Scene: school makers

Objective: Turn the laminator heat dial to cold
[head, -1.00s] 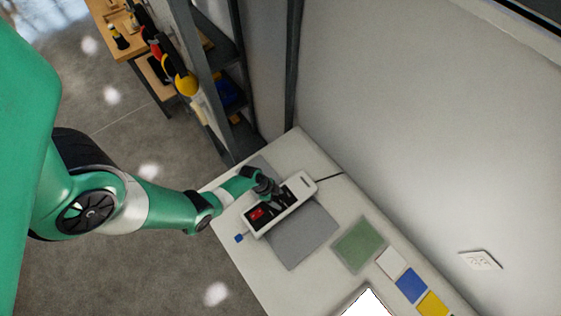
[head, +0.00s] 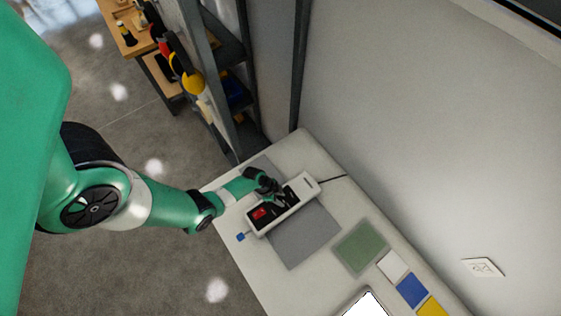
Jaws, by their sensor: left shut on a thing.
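The laminator (head: 302,188) is a long white unit with a dark top panel, lying slantwise on a grey mat on the white table. A red patch (head: 260,213) shows on its panel at the lower left end. My left gripper (head: 276,196) is over the upper middle of the panel, with its dark fingers down at the panel. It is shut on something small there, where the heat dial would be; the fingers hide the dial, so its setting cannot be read. My right gripper is out of view.
The grey mat (head: 300,240) lies under the laminator. A green mat (head: 360,247), white, blue (head: 411,290) and yellow squares and a bright-screened device (head: 366,305) lie to the right. A blue piece (head: 241,237) sticks out at the laminator's left. A wall stands behind; a dark shelf rack (head: 225,90) stands beyond.

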